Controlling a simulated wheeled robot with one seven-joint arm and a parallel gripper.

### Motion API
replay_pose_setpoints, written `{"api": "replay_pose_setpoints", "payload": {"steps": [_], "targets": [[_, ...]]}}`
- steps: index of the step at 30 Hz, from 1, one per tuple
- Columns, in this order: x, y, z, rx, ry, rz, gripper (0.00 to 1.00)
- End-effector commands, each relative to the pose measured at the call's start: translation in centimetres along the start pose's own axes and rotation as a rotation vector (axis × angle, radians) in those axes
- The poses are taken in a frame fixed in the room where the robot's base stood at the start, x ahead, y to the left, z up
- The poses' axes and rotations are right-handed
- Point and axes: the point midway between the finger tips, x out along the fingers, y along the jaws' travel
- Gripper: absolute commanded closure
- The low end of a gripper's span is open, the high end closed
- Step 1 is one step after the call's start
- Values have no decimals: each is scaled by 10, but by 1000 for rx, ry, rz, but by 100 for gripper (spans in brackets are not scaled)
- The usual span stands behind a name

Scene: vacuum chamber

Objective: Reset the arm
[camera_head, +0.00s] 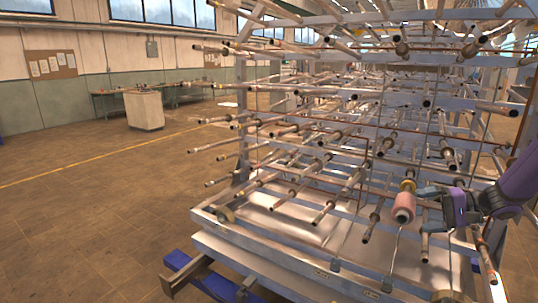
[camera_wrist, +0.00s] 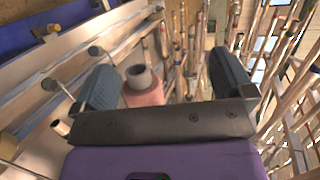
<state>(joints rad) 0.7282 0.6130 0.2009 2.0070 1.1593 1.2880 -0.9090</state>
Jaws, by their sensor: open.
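My gripper (camera_head: 429,208) is at the right of the head view, at the front of a large metal rack (camera_head: 345,185) of rods. My purple arm reaches in from the right edge. In the wrist view the two dark fingers of my gripper (camera_wrist: 163,72) stand wide apart. A pink spool-like cylinder (camera_head: 404,207) on a rod lies just left of the fingers in the head view. In the wrist view the pink cylinder (camera_wrist: 147,95) with a grey tube end shows between the fingers, nearer the left one. The fingers are not closed on it.
Many rods stick out of the rack around my gripper, several close below and beside it. The rack's metal base tray (camera_head: 270,250) and blue beams (camera_head: 205,278) lie low in front. Open tiled floor (camera_head: 85,215) is at the left, with a white cabinet (camera_head: 144,110) farther back.

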Motion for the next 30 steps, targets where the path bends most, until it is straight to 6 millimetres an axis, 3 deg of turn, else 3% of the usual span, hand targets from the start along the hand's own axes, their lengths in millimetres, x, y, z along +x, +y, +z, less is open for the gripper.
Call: {"api": "replay_pose_setpoints", "payload": {"steps": [6,15,30], "targets": [[16,-52,52,-55,-101,198,0],[24,-104,130,-144,-170,480,0],[6,-154,254,-355,-93,876,0]]}}
